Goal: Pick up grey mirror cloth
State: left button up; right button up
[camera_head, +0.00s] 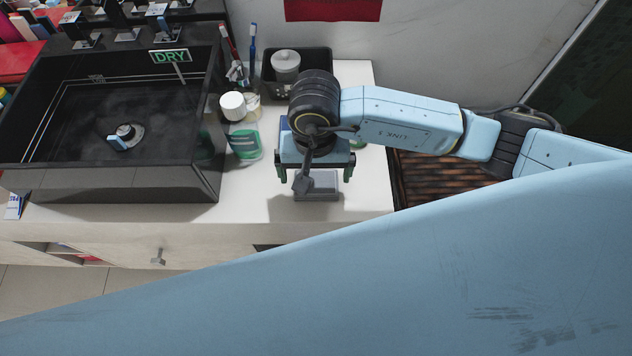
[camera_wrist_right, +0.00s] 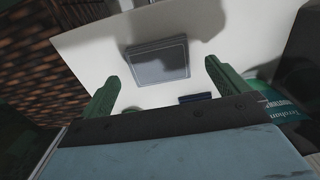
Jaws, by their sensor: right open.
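The grey mirror cloth (camera_head: 317,188) is a flat grey rectangle lying on the white counter near its front edge. In the right wrist view the cloth (camera_wrist_right: 157,62) lies flat beyond my fingers. My right gripper (camera_head: 315,174) is over the counter at the cloth, its green fingers spread to either side and partly covering the view of it. In the right wrist view the gripper (camera_wrist_right: 162,76) is open and empty, with the cloth apart from the fingertips. My left gripper is not in view.
A black sink (camera_head: 110,183) stands left, with a DRY sign (camera_head: 170,57). A dark blue item (camera_wrist_right: 195,98) lies near the cloth. A brown slatted surface (camera_head: 440,178) is right.

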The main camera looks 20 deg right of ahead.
aim_at(316, 184)
jog(key=f, duration=0.4)
jog(key=shift+w+d+f, duration=0.2)
jog(key=shift+f, duration=0.1)
jog(key=c, duration=0.8)
jog(key=shift+c, duration=0.2)
notch_tip(316, 184, up, 10)
jog(key=shift+p, duration=0.3)
jog(key=o, duration=0.4)
jog(key=c, duration=0.3)
